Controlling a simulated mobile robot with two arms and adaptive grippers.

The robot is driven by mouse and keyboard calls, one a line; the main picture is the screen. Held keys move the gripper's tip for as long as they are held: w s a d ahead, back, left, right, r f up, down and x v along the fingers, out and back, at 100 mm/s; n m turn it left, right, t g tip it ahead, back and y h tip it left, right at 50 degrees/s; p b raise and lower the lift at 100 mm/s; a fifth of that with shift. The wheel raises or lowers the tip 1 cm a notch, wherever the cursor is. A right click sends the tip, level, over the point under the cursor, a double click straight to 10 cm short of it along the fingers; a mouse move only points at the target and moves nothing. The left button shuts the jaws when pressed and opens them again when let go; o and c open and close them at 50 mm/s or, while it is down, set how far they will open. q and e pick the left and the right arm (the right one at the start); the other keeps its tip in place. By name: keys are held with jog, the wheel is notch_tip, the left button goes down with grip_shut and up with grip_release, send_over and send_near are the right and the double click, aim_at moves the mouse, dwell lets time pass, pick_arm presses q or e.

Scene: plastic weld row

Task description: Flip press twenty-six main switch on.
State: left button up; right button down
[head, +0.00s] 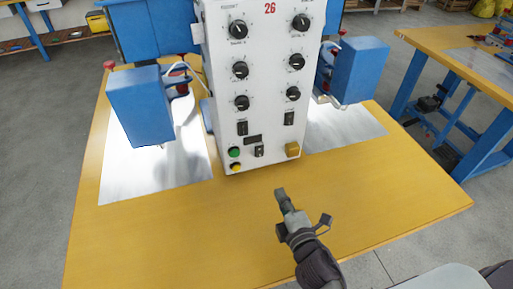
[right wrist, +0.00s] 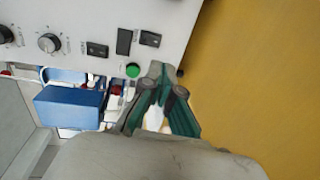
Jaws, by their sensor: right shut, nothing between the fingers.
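The white control box (head: 264,60) of press 26 stands on the yellow table, with the red number 26 near its top. Its lower front carries several black switches: one low in the middle (head: 259,151), one on the left (head: 242,128) and one on the right (head: 289,118). Their labels are too small to read, so I cannot tell which is the main switch or how it is set. My right gripper (head: 281,195) is shut and empty, in front of and below the box, apart from the switches. The right wrist view shows its fingers (right wrist: 158,72) near the panel's edge. My left gripper is not in view.
Blue press heads (head: 140,105) (head: 358,70) flank the box over metal plates.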

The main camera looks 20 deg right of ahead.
jog(key=w, duration=0.1)
jog(key=p, duration=0.1)
send_near(260, 156)
jog(key=w, duration=0.6)
jog(key=shift+w+f+p, duration=0.25)
jog(key=shift+f+p, duration=0.1)
jog(key=shift+f, duration=0.05)
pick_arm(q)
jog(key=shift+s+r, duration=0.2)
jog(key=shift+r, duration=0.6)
pick_arm(e)
jog(key=shift+w, duration=0.4)
jog(key=shift+f, duration=0.1)
